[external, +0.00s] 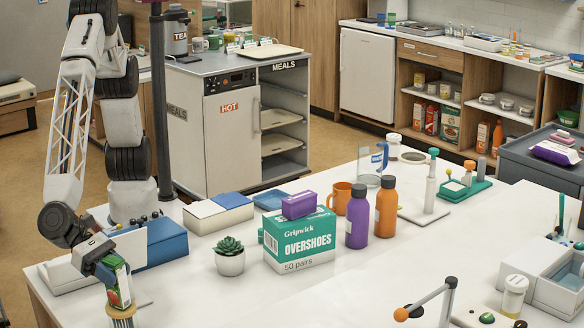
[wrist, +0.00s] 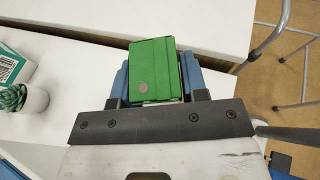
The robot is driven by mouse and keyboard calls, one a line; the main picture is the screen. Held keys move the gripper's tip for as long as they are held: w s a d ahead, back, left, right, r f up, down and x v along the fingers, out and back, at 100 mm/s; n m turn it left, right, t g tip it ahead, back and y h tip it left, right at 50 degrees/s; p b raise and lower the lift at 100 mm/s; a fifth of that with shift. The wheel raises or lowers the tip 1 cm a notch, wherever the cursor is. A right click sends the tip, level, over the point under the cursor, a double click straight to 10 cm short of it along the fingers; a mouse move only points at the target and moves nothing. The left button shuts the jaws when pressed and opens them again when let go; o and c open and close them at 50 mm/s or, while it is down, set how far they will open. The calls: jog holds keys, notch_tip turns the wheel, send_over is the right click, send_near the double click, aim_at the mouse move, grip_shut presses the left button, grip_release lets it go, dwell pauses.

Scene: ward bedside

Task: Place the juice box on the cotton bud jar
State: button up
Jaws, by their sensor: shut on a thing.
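The juice box (external: 118,286) is a small green carton with a red picture on its side, and it is upright or slightly tilted. My gripper (external: 108,268) is shut on it from above with blue fingers. The wrist view shows the box's green top (wrist: 154,66) between the two fingers. The cotton bud jar (external: 122,322), with a tan lid, is directly below the box at the bottom edge of the external view. The box's base appears at the lid; I cannot tell whether they touch. The jar is hidden in the wrist view.
A potted succulent (external: 230,262), a green overshoes box (external: 300,243) with a purple box (external: 299,205) on top, and purple (external: 357,220) and orange (external: 386,210) bottles stand to the right. A blue-and-white case (external: 165,245) is behind my gripper. The front middle of the table is clear.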

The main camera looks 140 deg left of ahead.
jog(key=shift+f, duration=0.1)
jog(key=o, duration=1)
jog(key=shift+o, duration=0.2)
jog(key=v, duration=1.2)
jog(key=shift+r, duration=0.2)
jog(key=shift+a, duration=0.1)
